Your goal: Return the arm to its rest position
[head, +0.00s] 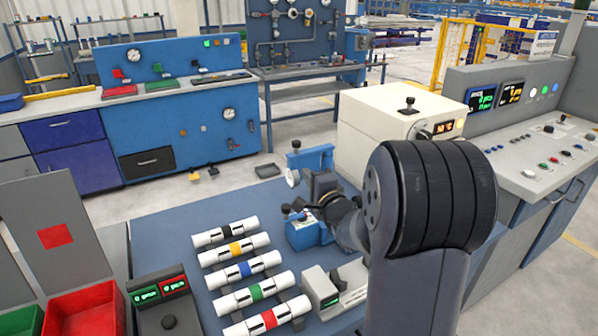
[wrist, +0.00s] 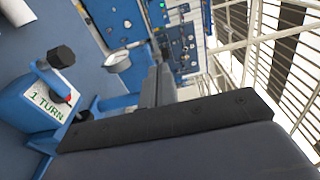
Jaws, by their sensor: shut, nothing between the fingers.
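My arm (head: 430,190) rises at the right of the head view, its large dark joint in front. In the wrist view my gripper (wrist: 160,78) is shut and empty, with its dark fingers together. In the head view the gripper is hard to pick out among the dark parts by the blue clamp device (head: 306,232). That device, labelled "1 TURN", stands close beside the fingers in the wrist view (wrist: 48,103). I cannot tell whether they touch.
Several white pipes with coloured bands, such as the red-banded pipe (head: 268,321), lie in a row on the blue table (head: 165,228). A cream box (head: 395,115) stands behind my arm.

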